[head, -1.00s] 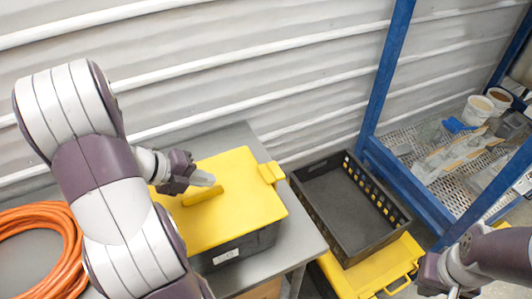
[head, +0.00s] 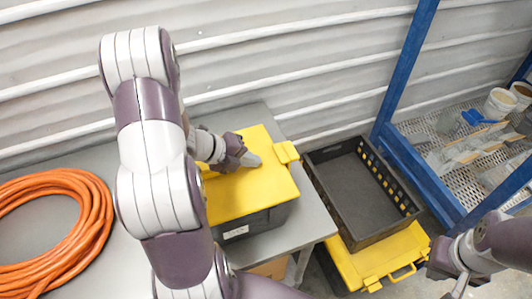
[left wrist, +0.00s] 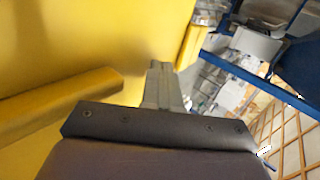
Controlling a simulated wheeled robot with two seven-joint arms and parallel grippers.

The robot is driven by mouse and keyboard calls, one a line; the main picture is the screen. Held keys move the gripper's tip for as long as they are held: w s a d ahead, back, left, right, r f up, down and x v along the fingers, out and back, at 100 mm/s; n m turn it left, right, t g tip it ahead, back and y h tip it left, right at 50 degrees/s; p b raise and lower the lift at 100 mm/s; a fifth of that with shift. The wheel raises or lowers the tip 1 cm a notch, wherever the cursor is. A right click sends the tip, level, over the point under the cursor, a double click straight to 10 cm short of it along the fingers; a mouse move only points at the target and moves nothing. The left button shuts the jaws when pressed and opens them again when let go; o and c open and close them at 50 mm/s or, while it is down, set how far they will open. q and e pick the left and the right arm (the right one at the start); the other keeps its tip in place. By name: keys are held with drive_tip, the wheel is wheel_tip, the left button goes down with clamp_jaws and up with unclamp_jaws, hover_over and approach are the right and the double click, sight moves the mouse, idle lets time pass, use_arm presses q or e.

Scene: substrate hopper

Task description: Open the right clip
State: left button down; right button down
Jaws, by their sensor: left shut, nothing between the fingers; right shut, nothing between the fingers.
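A black box with a yellow lid (head: 240,195) stands on the grey table. The right clip (head: 286,152), a yellow tab, sits at the lid's right edge. My left gripper (head: 252,160) is shut and empty over the lid, its tips just left of the clip; a gap seems to remain. In the left wrist view the shut fingers (left wrist: 162,85) point toward the lid's edge, with the yellow handle (left wrist: 60,108) at left. The handle is mostly hidden by my gripper in the head view. My right gripper (head: 460,284) is shut and empty at the lower right.
An orange hose coil (head: 100,215) lies on the table at left. A black crate (head: 318,158) stands on a yellow-lidded box (head: 385,258) right of the table. A blue rack (head: 408,60) with buckets and tools stands further right.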

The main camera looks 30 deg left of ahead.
sight(278, 156)
use_arm(q)
drive_tip(key=w+d, duration=0.1)
drive_tip(key=w+d+p, duration=0.1)
drive_tip(key=w, duration=0.1)
drive_tip(key=shift+w+d+f, duration=0.1)
drive_tip(key=shift+d+f, duration=0.05)
drive_tip(key=shift+d, duration=0.05)
drive_tip(key=shift+w+d+p, duration=0.15)
drive_tip(key=shift+w+p, duration=0.1)
drive_tip(key=shift+p, duration=0.05)
drive_tip(key=shift+d, duration=0.1)
drive_tip(key=shift+s, duration=0.15)
drive_tip(key=shift+w, duration=0.25)
drive_tip(key=shift+d, duration=0.15)
drive_tip(key=shift+w+r, duration=0.1)
drive_tip(key=shift+r, duration=0.1)
